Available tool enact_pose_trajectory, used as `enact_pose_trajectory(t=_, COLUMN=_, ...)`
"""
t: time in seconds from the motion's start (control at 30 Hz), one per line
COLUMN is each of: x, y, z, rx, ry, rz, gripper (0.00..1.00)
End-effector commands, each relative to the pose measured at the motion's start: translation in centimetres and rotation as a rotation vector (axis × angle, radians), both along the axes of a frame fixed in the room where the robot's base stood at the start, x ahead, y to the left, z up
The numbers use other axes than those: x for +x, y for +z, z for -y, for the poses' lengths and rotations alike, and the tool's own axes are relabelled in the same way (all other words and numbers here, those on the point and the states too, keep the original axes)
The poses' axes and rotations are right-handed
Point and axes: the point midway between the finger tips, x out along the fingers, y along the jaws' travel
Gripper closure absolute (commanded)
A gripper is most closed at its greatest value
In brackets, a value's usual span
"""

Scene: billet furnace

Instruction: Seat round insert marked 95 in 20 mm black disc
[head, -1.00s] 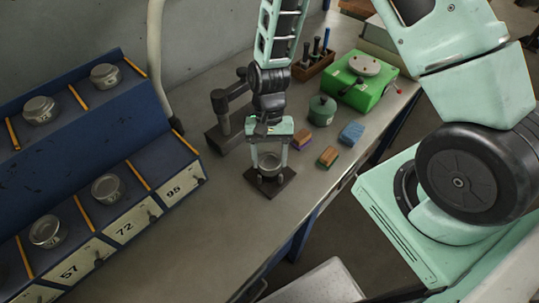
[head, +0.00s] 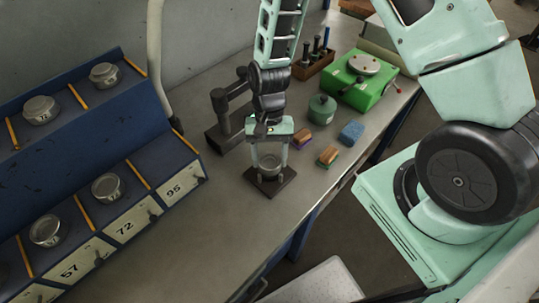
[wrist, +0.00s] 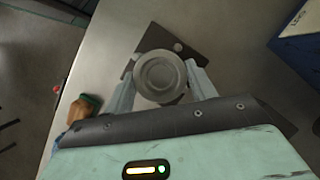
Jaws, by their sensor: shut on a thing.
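My gripper (head: 269,165) points down over a dark square plate (head: 269,190) on the bench. It is shut on a round grey metal insert (wrist: 160,76), held between the two fingers above the plate; the insert also shows in the head view (head: 269,164). In the wrist view the plate (wrist: 183,47) shows behind the insert, with a small round knob on it. I cannot read a number on the held insert. The black disc cannot be made out; the insert and fingers hide the plate's middle. Whether the insert touches anything below is unclear.
A dark stand (head: 226,125) is close left of my gripper.

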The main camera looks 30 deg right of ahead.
Motion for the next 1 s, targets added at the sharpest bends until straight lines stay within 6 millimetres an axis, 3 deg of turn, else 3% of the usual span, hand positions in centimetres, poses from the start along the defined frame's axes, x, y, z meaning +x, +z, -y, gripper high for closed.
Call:
enact_pose_trajectory(t=0.57, x=0.02, y=-0.77, z=-0.01, rx=0.0, ry=0.0, rz=0.0, gripper=0.9)
enact_pose_trajectory(t=0.6, x=0.02, y=-0.75, z=-0.02, rx=0.0, ry=0.0, rz=0.0, gripper=0.39)
enact_pose_trajectory(t=0.67, x=0.02, y=-0.73, z=-0.01, rx=0.0, ry=0.0, rz=0.0, gripper=0.22)
enact_pose_trajectory(t=1.0, x=0.09, y=-0.67, z=0.04, rx=0.0, ry=0.0, rz=0.001, gripper=0.19)
